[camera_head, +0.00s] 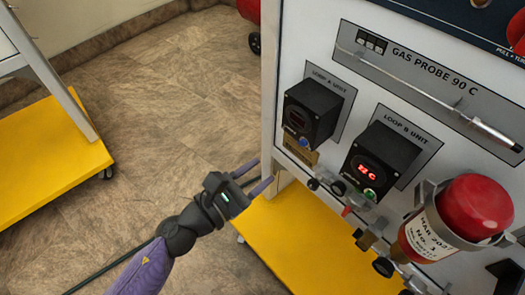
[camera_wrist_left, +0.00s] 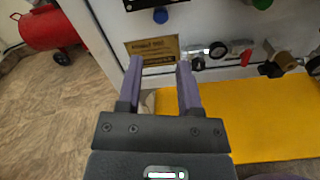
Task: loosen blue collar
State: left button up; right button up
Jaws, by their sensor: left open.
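A small round blue part, which looks like the blue collar (camera_head: 303,141), sits on the lower front of the black Loop A unit (camera_head: 311,113). It also shows as a blue disc (camera_wrist_left: 160,15) at the top of the left wrist view. My left gripper (camera_head: 260,176) is open and empty, below and left of the Loop A unit at the panel's lower left edge. In the left wrist view its two purple fingers (camera_wrist_left: 160,63) point toward the panel, below a brass label plate (camera_wrist_left: 152,51) and the blue part. My right gripper is not in view.
The Loop B unit (camera_head: 379,161) with a green part stands to the right. Several fittings (camera_head: 345,198) run along the panel's lower edge toward a red-topped cylinder (camera_head: 477,208). A yellow base (camera_head: 290,235) lies below.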

pick_arm(q)
jog(key=b+x, duration=0.1)
jog(key=x, duration=0.9)
jog(key=shift+c, duration=0.2)
grip_shut()
